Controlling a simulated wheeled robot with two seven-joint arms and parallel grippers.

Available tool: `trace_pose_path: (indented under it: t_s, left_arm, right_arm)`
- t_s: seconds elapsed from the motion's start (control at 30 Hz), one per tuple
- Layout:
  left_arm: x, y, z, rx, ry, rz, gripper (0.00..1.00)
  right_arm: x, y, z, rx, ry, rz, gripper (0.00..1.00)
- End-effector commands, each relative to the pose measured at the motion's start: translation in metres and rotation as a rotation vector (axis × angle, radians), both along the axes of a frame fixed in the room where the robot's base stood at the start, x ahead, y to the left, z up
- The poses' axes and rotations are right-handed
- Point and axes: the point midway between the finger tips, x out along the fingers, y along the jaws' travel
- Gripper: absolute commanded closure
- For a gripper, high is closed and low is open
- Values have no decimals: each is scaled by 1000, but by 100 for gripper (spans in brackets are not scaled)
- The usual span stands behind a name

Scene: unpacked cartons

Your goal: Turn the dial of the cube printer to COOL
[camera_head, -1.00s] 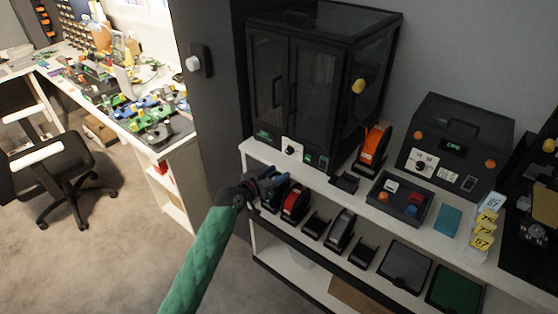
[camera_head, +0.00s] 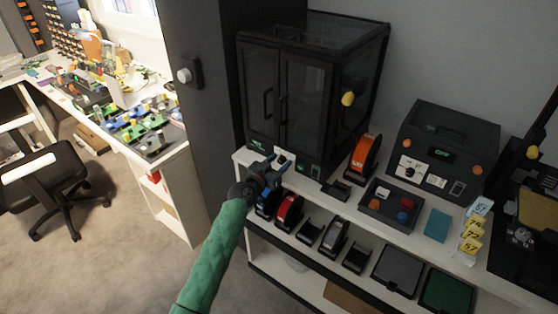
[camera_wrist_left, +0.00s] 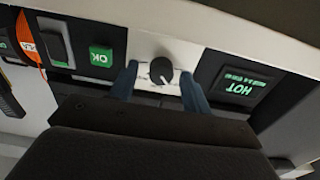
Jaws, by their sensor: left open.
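The cube printer (camera_head: 310,95) is the tall black cabinet with dark glass doors at the back of the white shelf. Its black dial (camera_wrist_left: 161,70) sits on a white plate between a green OK button (camera_wrist_left: 101,55) and a screen (camera_wrist_left: 237,87) that reads HOT upside down in the left wrist view. My left gripper (camera_head: 272,168) is at the printer's lower front, partly covering the dial area in the head view. Its blue fingers are open, one on each side of the dial, with gaps between. The dial's labels are too small to read. My right gripper is out of view.
A smaller black machine (camera_head: 445,150) with its own dial stands to the right. An orange spool holder (camera_head: 364,158) and a button box (camera_head: 389,200) stand on the shelf top. A cluttered desk (camera_head: 125,145) is on the left.

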Motion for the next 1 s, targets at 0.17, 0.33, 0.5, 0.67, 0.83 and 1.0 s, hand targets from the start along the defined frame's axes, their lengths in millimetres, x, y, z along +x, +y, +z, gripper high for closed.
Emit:
trace_pose_path:
  t_s: [0.17,0.33,0.5,0.67,0.83,1.0]
  left_arm:
    - [3,-2,-1,0,1,0,52]
    - [3,-2,-1,0,1,0,52]
    - [3,-2,-1,0,1,0,85]
    - [3,-2,-1,0,1,0,96]
    - [3,-2,-1,-17,14,0,96]
    - [3,-2,-2,-71,53,0,96]
  right_arm:
    - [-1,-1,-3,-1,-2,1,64]
    - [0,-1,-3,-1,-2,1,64]
    - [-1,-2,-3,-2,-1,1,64]
    - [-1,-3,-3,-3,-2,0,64]
    - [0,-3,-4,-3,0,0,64]
    - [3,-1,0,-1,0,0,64]
